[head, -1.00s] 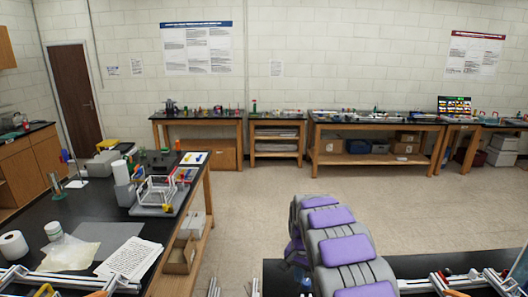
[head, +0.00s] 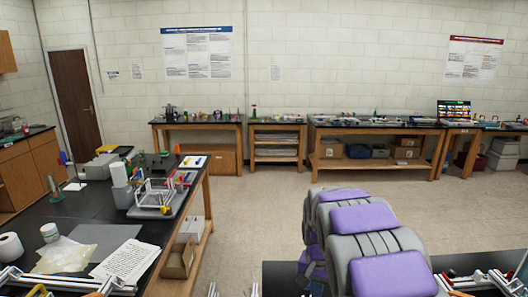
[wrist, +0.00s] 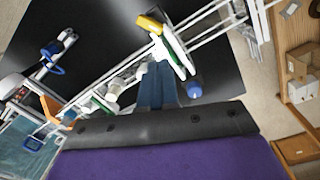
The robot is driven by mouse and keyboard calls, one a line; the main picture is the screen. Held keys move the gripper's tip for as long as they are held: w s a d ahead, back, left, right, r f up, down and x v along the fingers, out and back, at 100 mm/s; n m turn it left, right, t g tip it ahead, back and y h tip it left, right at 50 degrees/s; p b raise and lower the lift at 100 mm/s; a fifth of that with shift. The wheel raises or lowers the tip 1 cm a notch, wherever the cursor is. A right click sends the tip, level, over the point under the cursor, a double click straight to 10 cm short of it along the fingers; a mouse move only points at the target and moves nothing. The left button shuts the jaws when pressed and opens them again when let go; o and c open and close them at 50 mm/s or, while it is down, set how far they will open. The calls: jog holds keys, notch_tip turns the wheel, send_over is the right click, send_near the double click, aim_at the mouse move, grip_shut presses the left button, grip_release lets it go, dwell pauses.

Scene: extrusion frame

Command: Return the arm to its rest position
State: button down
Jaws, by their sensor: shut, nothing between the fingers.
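My arm, in purple and grey padding, fills the lower right of the head view, folded close to the camera. My gripper is out of sight in the head view. In the wrist view my gripper (wrist: 156,72) shows as two dark blue fingers side by side, shut and empty. Below the fingers in that view, the aluminium extrusion frame (wrist: 205,32) runs diagonally over a black tabletop (wrist: 100,35). I cannot tell how far the fingertips are from the frame. Ends of extrusion bars also show at the bottom of the head view (head: 487,284).
A black bench (head: 100,215) with a small white frame model (head: 157,193), papers and a tape roll stands at left. Wooden tables (head: 375,150) line the back wall. The floor (head: 260,215) between is clear. Cardboard boxes (wrist: 300,62) sit on a shelf in the wrist view.

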jog(key=s+f+n+b, duration=0.1)
jog(key=s+f+b, duration=0.1)
jog(key=s, duration=1)
jog(key=s+f+n+g+b, duration=0.1)
jog(key=s+b, duration=0.3)
jog(key=s, duration=0.7)
jog(key=s+f+n+b, duration=0.2)
jog(key=s+f+b, duration=0.1)
jog(key=s, duration=0.9)
jog(key=shift+s+d+n+b, duration=0.2)
jog(key=shift+s+n+b, duration=0.2)
jog(key=shift+b, duration=0.2)
jog(key=c, duration=1.8)
grip_release()
jog(key=shift+w, duration=0.1)
jog(key=shift+c, duration=0.2)
